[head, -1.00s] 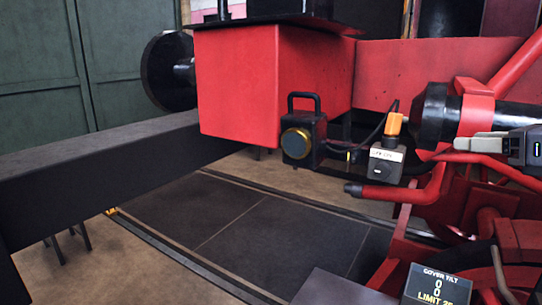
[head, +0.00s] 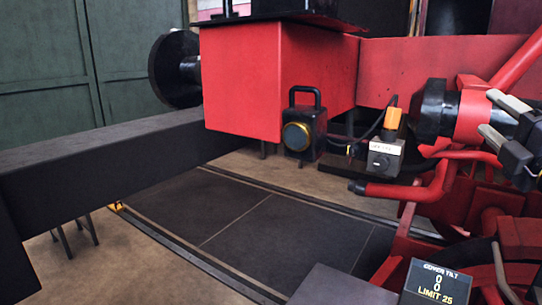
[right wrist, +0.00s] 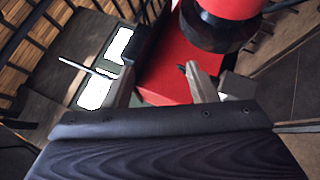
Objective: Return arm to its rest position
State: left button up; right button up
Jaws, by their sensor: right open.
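My right gripper (head: 484,113) is at the right side of the head view, in front of the red and black cylinder (head: 458,112). Its two pale fingers are spread apart with nothing between them. In the right wrist view the fingers (right wrist: 158,69) are also apart and empty, with red metal beyond them. I cannot tell the exact gap between the gripper and the cylinder. My left gripper does not show.
A lantern (head: 304,130) hangs by the red box (head: 240,82). A small grey box with an orange top (head: 385,155) stands right of it. Red pipes and rods (head: 420,190) crowd the right. A cover tilt display (head: 436,284) reads 0, limit 25. The dark floor panels (head: 260,215) are clear.

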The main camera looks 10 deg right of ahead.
jog(key=s+a+f+m+g+h, duration=0.2)
jog(key=f+m+g, duration=0.2)
jog(key=f+m, duration=0.65)
jog(key=s+a+f+m+g+h, duration=0.15)
jog(key=f+m+g, duration=0.4)
jog(key=f, duration=0.75)
jog(key=s+a+f+m+g+y, duration=0.3)
jog(key=s+a+f, duration=0.3)
jog(key=a+f, duration=0.2)
jog(key=s+a+f+m+g+y+b, duration=0.1)
jog(key=s+a+f+m+g+y, duration=0.2)
jog(key=s+a+f, duration=0.4)
notch_tip(320, 180, down, 4)
jog(key=shift+a+f+m+g+y, duration=0.1)
jog(key=shift+a+m+g+y, duration=0.25)
jog(key=shift+a+m+y, duration=0.35)
jog(key=shift+d, duration=0.2)
